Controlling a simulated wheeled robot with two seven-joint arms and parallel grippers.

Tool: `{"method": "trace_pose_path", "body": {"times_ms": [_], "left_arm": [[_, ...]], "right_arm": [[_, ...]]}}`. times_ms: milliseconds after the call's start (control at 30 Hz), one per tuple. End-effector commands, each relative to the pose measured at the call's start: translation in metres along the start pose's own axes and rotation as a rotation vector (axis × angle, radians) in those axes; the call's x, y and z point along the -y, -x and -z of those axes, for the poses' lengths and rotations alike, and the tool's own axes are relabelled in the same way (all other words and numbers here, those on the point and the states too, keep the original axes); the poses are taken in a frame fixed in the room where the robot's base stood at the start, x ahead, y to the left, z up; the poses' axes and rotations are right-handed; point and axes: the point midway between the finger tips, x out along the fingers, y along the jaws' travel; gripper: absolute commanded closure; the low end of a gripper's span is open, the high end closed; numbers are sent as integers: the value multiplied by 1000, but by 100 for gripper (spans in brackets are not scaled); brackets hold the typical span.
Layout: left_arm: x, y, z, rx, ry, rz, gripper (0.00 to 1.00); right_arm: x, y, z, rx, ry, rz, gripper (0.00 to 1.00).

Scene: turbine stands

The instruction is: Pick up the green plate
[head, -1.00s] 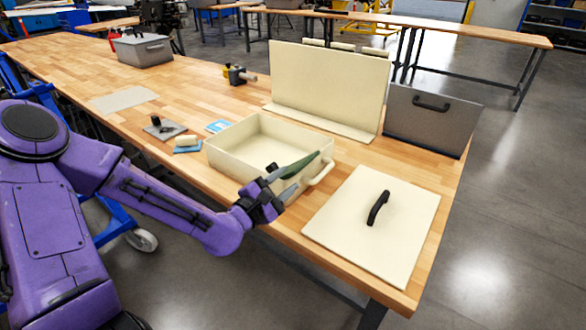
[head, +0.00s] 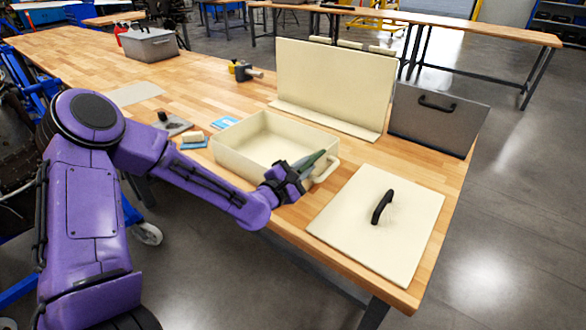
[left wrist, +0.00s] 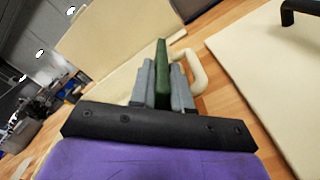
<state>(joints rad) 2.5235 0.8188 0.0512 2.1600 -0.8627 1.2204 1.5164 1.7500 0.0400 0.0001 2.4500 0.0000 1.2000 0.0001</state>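The green plate (head: 316,158) is a thin dark green piece at the near right corner of the cream bin (head: 231,163), near its handle. My left gripper (head: 304,170) reaches in from the left over the bin's near wall. Its grey fingers lie on both sides of the plate, close against it. In the left wrist view the plate (left wrist: 162,75) stands edge-on between the fingers (left wrist: 162,88), with its tip beyond them. The plate's lower part is hidden by the fingers. I cannot tell whether it touches the bin. My right gripper is not in view.
A cream lid (head: 405,225) with a black handle lies right of the bin. A cream upright panel (head: 335,88) and a grey panel (head: 435,120) stand behind. Small tools and a blue pad (head: 192,145) lie left.

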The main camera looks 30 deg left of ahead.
Motion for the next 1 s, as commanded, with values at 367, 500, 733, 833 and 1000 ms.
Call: {"method": "trace_pose_path", "body": {"times_ms": [367,500,733,833,1000], "left_arm": [[-8,-1,-7,5,-1,-5,100],[-24,-1,-23,8,-1,-7,100],[-68,0,-66,10,-3,-9,100],[-90,0,-86,8,-4,-8,100],[-120,0,-115,3,-3,-2,100]], "right_arm": [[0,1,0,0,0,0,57],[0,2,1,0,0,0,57],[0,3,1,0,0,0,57],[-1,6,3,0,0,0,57],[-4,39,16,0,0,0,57]]}}
